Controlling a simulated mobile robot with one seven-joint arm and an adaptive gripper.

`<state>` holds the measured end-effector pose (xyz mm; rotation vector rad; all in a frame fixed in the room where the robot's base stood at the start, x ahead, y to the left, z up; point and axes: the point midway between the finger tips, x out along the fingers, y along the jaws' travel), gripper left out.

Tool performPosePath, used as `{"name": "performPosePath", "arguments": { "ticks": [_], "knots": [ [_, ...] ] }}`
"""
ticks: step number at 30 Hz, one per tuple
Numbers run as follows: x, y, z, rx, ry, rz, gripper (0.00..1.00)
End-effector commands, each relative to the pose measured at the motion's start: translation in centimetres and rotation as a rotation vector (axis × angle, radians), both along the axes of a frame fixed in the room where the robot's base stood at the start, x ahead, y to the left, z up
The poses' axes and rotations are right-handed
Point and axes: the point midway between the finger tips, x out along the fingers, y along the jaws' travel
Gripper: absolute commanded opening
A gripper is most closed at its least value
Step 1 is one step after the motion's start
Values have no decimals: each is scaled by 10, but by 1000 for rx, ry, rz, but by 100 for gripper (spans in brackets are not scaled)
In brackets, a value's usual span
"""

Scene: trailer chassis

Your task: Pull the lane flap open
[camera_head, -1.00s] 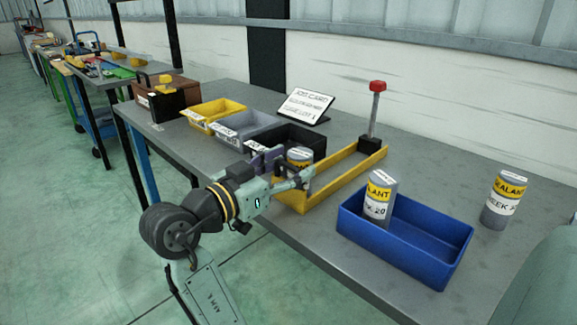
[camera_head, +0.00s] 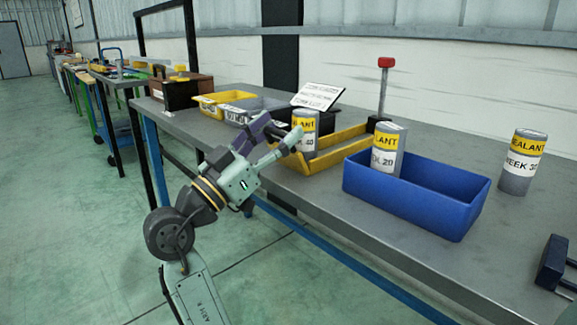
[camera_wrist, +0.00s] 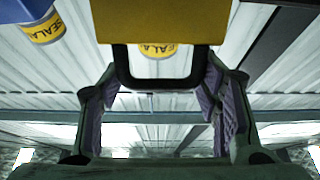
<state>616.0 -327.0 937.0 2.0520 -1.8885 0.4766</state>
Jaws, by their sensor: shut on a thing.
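The yellow lane (camera_head: 345,150) lies on the bench, with a grey sealant can (camera_head: 305,130) standing upright at its near end. The lane flap is hidden behind my gripper in the head view. In the wrist view a yellow panel, the flap (camera_wrist: 160,20), fills the top middle, with a black U-shaped handle (camera_wrist: 155,83) on it. My gripper (camera_head: 278,140) is at the lane's near end. In the wrist view its purple-padded fingers (camera_wrist: 160,95) stand either side of the handle, shut on it. How far the flap is open cannot be told.
A blue bin (camera_head: 410,198) holding a can (camera_head: 387,150) stands right of the lane. Another can (camera_head: 522,162) stands further right. A red-topped post (camera_head: 383,85) rises behind the lane. Small bins, one yellow (camera_head: 222,100), stand left. The floor before the bench is clear.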

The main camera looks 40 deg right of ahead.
Motion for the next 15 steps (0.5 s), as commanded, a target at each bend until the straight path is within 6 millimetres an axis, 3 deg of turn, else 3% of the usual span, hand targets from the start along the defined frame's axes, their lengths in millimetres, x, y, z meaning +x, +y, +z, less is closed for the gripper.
{"name": "performPosePath", "arguments": {
  "ticks": [1, 11, 15],
  "knots": [
    [-5, 2, -18, -40, -9, -12, 8],
    [-8, 23, -30, -338, -31, -14, 7],
    [-8, 32, -32, -337, -36, -10, 8]
  ]
}}
